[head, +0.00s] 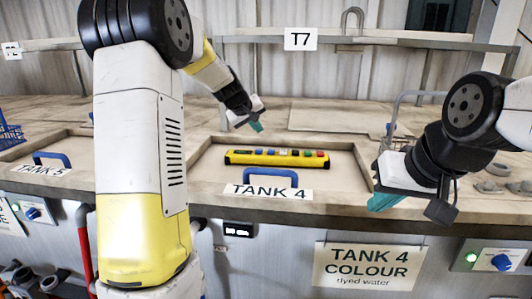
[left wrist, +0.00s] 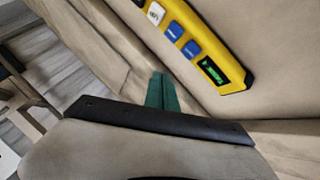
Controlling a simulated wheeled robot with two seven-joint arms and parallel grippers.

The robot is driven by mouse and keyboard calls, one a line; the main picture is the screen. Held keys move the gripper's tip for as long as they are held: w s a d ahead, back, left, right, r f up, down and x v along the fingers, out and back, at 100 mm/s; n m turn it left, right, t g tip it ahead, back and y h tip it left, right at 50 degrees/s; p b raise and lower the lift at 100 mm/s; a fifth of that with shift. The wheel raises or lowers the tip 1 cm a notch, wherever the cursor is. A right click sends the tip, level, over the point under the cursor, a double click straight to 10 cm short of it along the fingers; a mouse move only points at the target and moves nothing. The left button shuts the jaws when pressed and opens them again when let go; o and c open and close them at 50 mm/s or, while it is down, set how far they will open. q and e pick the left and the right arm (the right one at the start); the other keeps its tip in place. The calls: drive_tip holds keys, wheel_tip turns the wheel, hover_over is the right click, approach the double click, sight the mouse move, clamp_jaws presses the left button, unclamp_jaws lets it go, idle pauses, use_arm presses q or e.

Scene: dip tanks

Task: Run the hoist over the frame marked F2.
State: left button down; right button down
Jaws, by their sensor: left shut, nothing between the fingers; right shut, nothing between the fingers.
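A yellow control pendant (head: 277,158) with a row of coloured buttons lies on the Tank 4 lid, behind its blue handle (head: 270,176). In the left wrist view the pendant (left wrist: 195,38) shows blue and white buttons and a lit green display. My left gripper (head: 256,126) is shut and empty, above and behind the pendant; its teal fingers (left wrist: 163,92) show beside the pendant, apart from it in the picture. My right gripper (head: 384,202) is shut and empty at the bench's front right. No frame marking F2 is readable, and the hoist itself is not clearly seen.
A T7 sign (head: 300,39) hangs on the rail at the back. Tank 5's blue handle (head: 52,159) and a blue wire basket (head: 10,132) are at the left. A wire rack (head: 400,115) stands behind my right gripper. A Tank 4 Colour sign (head: 367,266) hangs on the front.

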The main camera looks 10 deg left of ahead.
sight(258, 151)
idle(0.8)
use_arm(q)
wheel_tip(258, 151, up, 4)
drive_tip(key=shift+f, duration=0.1)
idle(0.3)
drive_tip(key=shift+f, duration=0.15)
drive_tip(key=shift+f, duration=4.3)
drive_tip(key=shift+f, duration=0.1)
drive_tip(key=shift+f, duration=0.3)
